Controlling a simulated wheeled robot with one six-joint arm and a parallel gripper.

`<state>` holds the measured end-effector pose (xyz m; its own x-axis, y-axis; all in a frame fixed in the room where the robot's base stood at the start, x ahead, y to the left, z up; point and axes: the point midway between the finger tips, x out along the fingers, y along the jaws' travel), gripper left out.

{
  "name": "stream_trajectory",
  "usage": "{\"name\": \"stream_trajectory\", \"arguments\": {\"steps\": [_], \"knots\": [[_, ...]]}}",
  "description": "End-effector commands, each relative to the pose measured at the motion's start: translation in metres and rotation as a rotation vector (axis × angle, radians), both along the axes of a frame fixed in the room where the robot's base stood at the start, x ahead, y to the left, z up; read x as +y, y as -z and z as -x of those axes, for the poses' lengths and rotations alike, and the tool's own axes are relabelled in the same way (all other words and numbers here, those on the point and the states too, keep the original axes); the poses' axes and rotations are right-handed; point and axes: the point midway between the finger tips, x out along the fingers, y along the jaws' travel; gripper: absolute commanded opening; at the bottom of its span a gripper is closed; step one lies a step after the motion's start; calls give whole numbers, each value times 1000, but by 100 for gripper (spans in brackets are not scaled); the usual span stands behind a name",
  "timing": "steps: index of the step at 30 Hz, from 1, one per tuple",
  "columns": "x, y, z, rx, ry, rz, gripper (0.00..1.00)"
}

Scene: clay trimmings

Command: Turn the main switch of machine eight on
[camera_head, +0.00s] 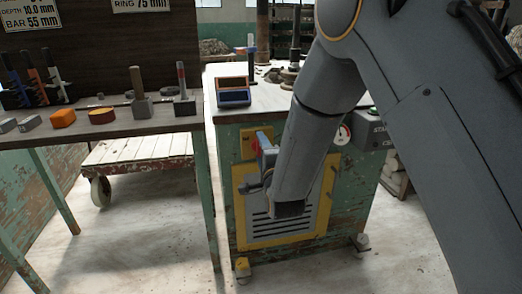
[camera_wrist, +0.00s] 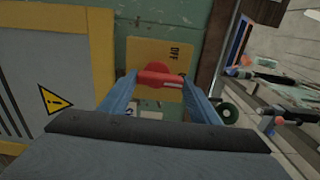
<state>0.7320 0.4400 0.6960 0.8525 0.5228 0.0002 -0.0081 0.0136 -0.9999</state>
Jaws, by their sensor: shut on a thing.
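The main switch is a red handle with a pale line on it (camera_wrist: 160,81), mounted on a yellow plate (camera_wrist: 150,52) on the green machine (camera_head: 350,190). The letters OFF are on the plate, turned sideways in the wrist view. My gripper (camera_wrist: 160,86) has its two blue fingers on either side of the red handle and is shut on it. The handle lies across the wrist picture between the fingertips. In the head view, a bit of red (camera_head: 254,146) shows beside my gripper (camera_head: 262,150); my arm hides part of the machine front. The number eight is not readable.
A yellow-framed vent panel (camera_head: 240,215) is below the switch. A gauge (camera_head: 343,133) is at the right. A workbench (camera_head: 120,125) with blocks and tools stands at the left, with a low cart (camera_head: 138,152) behind. Floor in front is clear.

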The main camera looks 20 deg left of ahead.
Motion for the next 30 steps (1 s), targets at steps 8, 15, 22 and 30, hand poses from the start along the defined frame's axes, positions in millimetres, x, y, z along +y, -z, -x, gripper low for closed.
{"name": "stream_trajectory", "arguments": {"steps": [8, 15, 22, 30], "knots": [[0, 1, 1, 2, -1, 1, 75], [0, 0, 1, 1, 0, 1, 75], [-11, 0, 20, 3, -1, 3, 75], [-33, 0, 56, 2, -1, 2, 75]]}}
